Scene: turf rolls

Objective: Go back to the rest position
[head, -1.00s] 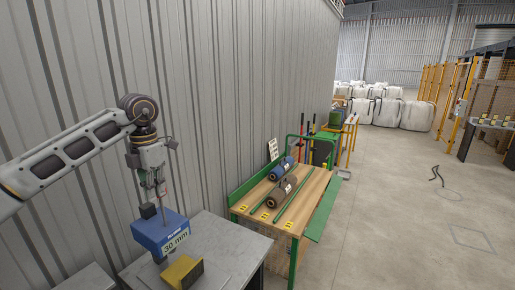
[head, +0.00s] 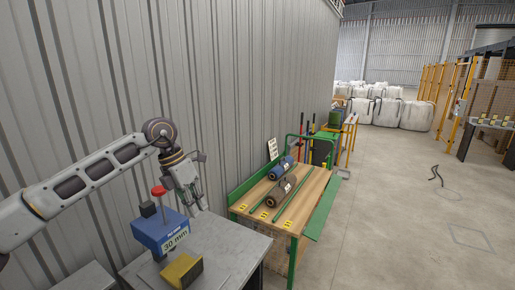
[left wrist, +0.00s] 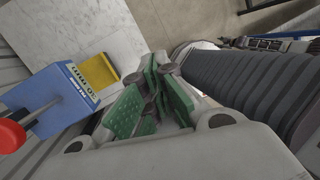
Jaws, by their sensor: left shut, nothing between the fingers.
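My left gripper (head: 200,205) is in the air at the lower left of the head view, just right of and above a blue block marked "30 mm" (head: 163,236), and apart from it. Its fingers are shut and empty. In the left wrist view its green finger pads (left wrist: 152,105) show up close. The blue block, with a red knob (head: 158,191) on top, stands on a grey table (head: 228,250) beside a yellow block (head: 182,271). It also shows at the left of the left wrist view (left wrist: 50,98). My right gripper is out of view.
A corrugated wall (head: 220,90) runs close behind the arm. A wooden bench (head: 312,187) with a blue roll (head: 279,168) and a brown roll (head: 280,192) stands to the right. Open concrete floor (head: 400,220) lies beyond it.

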